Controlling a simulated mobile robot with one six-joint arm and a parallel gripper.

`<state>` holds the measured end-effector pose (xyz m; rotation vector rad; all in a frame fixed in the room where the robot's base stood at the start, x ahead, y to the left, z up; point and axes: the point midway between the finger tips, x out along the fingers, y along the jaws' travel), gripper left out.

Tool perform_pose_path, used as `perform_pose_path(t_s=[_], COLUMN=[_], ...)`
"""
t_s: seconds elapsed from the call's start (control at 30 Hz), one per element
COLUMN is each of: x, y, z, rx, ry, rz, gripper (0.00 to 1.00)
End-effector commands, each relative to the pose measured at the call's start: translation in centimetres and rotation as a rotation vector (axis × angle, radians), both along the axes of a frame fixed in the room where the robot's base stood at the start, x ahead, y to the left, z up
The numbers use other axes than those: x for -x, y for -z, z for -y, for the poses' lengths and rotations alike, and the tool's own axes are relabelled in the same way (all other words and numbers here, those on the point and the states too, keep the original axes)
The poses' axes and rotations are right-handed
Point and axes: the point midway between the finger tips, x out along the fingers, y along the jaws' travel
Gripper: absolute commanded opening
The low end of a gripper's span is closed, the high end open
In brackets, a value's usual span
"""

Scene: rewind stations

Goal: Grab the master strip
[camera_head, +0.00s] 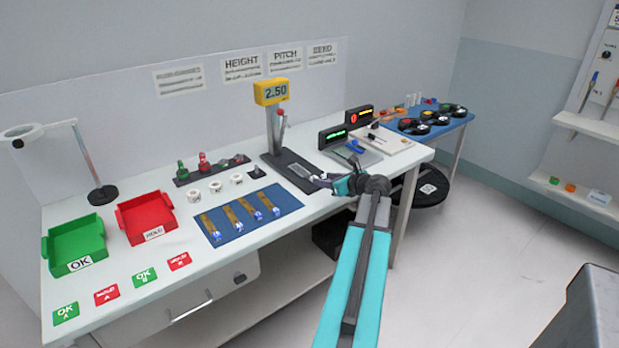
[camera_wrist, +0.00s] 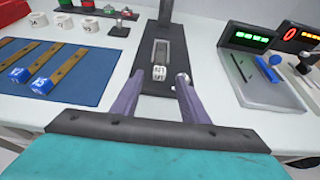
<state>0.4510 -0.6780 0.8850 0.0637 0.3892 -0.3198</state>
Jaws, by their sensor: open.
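A grey metal strip with a white lettered block (camera_wrist: 159,73) at its near end lies on the black base of the height gauge (camera_wrist: 170,20). Its lettering is too small to read, so I cannot be sure it is the master strip. My gripper (camera_wrist: 159,81) is open and empty, its two fingers spread to either side of the block's near end. In the head view my gripper (camera_head: 319,181) is at the gauge's front end. Several brown strips with blue lettered end blocks (camera_wrist: 39,84) lie on the blue mat (camera_wrist: 91,88), left of my gripper.
The gauge's yellow display (camera_head: 271,92) reads 2.50 on a tall column. White rolls (camera_head: 216,186) stand behind the mat. A green tray (camera_head: 77,242) and a red tray (camera_head: 148,217) are at the left. Two lit displays (camera_head: 358,120) and a grey plate (camera_wrist: 255,80) are at the right.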

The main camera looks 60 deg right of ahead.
Motion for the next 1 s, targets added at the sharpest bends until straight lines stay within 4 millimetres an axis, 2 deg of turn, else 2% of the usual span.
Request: perform_pose_path(t_s=[0.27, 0.7, 1.0], x=[-0.5, -4.4, -4.6], y=[0.2, 1.9, 2.1], z=[0.2, 1.4, 1.4], rx=[0.0, -0.001, 0.0], ry=[-0.001, -0.002, -0.001], rz=[0.0, 0.0, 0.001], gripper=[0.41, 0.41, 0.41])
